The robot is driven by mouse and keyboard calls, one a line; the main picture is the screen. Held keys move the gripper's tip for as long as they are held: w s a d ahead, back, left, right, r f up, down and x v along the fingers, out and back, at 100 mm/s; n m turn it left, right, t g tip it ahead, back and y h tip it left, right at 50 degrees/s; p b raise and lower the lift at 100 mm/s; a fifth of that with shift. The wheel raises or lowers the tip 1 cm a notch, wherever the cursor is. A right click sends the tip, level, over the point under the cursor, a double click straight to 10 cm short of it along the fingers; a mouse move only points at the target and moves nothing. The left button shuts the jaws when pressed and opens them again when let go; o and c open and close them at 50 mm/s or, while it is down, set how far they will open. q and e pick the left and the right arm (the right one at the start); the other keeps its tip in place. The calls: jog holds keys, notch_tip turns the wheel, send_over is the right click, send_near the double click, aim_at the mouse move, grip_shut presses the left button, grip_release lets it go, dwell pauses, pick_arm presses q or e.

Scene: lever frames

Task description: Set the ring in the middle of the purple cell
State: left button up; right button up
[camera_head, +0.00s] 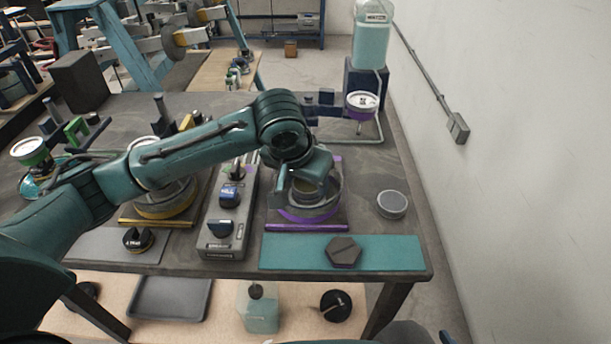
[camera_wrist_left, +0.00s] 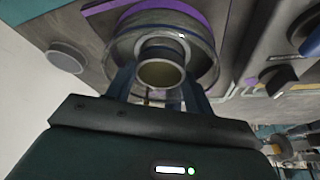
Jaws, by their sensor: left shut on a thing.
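The purple cell (camera_head: 307,213) is a round clear-walled dish on a purple base, right of the table's middle. It fills the upper middle of the left wrist view (camera_wrist_left: 205,20). My left gripper (camera_head: 303,184) reaches over it from the left and points down. In the left wrist view the fingers (camera_wrist_left: 160,88) are shut on a small round hollow ring (camera_wrist_left: 160,73). The ring appears inside the cell's outline, near its middle. I cannot tell whether it touches the cell floor. My right gripper is in neither view.
A grey control box (camera_head: 225,225) with dark knobs stands left of the cell, with a yellow-based cell (camera_head: 165,209) beyond it. A round grey lid (camera_head: 391,204) lies to the right. A teal mat (camera_head: 400,254) with a hexagonal piece (camera_head: 344,251) lies in front.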

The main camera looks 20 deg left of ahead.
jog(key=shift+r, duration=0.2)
pick_arm(q)
jog(key=o, duration=1.2)
jog(key=shift+f, duration=0.1)
jog(key=shift+c, duration=0.2)
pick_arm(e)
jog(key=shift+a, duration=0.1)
pick_arm(q)
jog(key=shift+s+r, duration=0.15)
jog(key=shift+r, duration=0.45)
jog(key=p+v, duration=0.1)
jog(key=v, duration=1.1)
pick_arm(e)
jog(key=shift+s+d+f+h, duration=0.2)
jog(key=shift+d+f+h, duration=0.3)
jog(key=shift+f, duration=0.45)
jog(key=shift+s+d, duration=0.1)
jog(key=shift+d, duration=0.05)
